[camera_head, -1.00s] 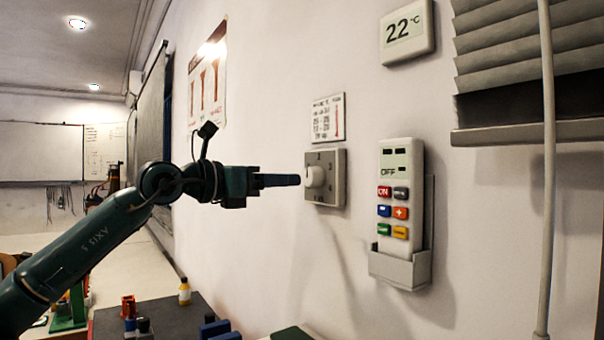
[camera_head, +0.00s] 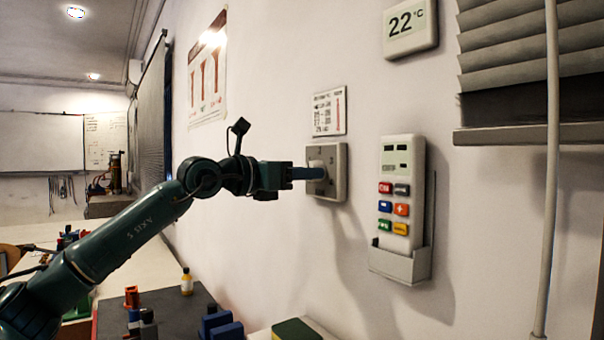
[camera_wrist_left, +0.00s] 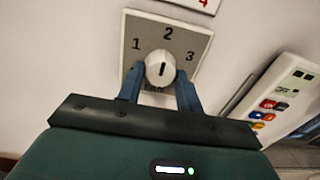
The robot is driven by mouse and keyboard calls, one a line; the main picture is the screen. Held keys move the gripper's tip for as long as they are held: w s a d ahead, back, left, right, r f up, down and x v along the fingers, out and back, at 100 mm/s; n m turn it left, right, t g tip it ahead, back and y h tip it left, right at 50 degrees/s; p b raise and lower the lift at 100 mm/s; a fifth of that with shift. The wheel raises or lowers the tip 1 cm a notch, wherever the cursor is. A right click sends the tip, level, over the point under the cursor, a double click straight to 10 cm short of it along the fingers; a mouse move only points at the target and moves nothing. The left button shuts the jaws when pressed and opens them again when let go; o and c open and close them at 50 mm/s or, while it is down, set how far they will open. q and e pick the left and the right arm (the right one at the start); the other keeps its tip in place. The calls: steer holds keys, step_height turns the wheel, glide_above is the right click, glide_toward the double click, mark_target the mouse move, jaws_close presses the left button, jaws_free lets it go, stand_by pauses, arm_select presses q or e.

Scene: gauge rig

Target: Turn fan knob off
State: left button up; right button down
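The fan knob (camera_wrist_left: 160,68) is a round white knob on a square grey plate (camera_head: 340,160) on the wall. In the left wrist view the plate carries the marks 1, 2 and 3, and the knob's dark line lies roughly toward the 2. A mark below the knob is mostly hidden. My left gripper (camera_head: 316,173) is at the plate, with its blue fingers (camera_wrist_left: 160,76) on either side of the knob. The fingers look spread, with a small gap to the knob; contact is not clear. My right gripper is not in view.
A remote (camera_head: 400,180) sits in a wall holder (camera_head: 402,266) to the right of the plate. A small chart (camera_head: 329,112) hangs just above it, and a thermostat (camera_head: 409,28) higher up. Blinds (camera_head: 516,50) are at the right. A bench below holds a bottle (camera_head: 186,281) and blocks.

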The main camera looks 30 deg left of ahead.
arm_select(q)
steer(key=c, duration=0.4)
steer(key=shift+c, duration=0.3)
steer(key=n, duration=2.3)
steer(key=shift+r+n+b, duration=0.2)
steer(key=shift+n+b, duration=0.1)
steer(key=shift+b, duration=0.05)
steer(key=shift+n, duration=0.3)
